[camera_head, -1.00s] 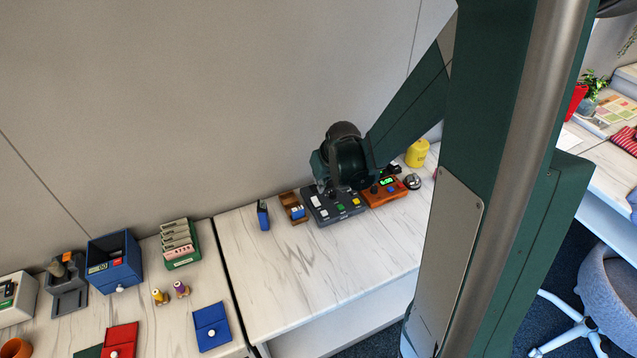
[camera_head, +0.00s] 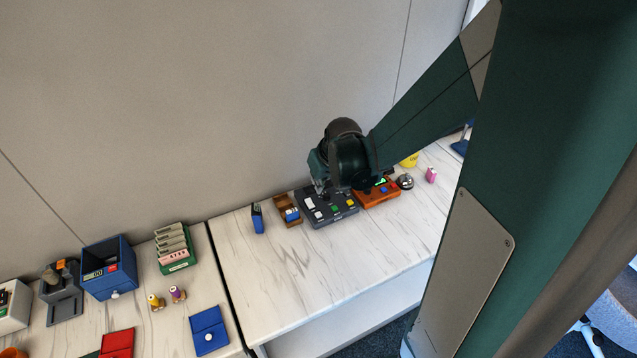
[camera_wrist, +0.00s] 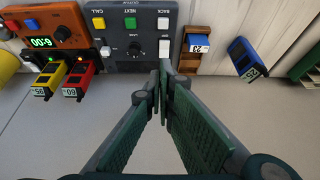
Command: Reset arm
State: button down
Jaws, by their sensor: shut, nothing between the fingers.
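My gripper (camera_wrist: 162,78) is shut and empty. In the wrist view its green-padded fingers meet just in front of the dark grey button panel (camera_wrist: 130,45). The panel carries white, green and yellow buttons and a black knob. In the head view my arm comes in from the right, and its dark wrist hangs over the back of the panel (camera_head: 328,208); the fingertips are mostly hidden there.
Left of the panel in the wrist view are an orange box (camera_wrist: 58,28) with a green display, a yellow block (camera_wrist: 47,78) and a red block (camera_wrist: 78,76). A wooden tray (camera_wrist: 190,56) and blue block (camera_wrist: 242,57) lie right. The front tabletop (camera_head: 310,270) is clear.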

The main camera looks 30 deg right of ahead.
jog(key=shift+a+r, duration=0.1)
dwell(0.3)
jog(key=s+a+r+t, duration=0.1)
jog(key=s+a+r, duration=0.5)
jog(key=s+r, duration=0.3)
jog(key=s+a+r+t, duration=0.1)
jog(key=s+a+r, duration=0.5)
jog(key=s, duration=0.6)
jog(key=shift+s+a+r, duration=0.15)
jog(key=shift+s+r, duration=0.25)
jog(key=shift+r, duration=0.95)
dwell(0.4)
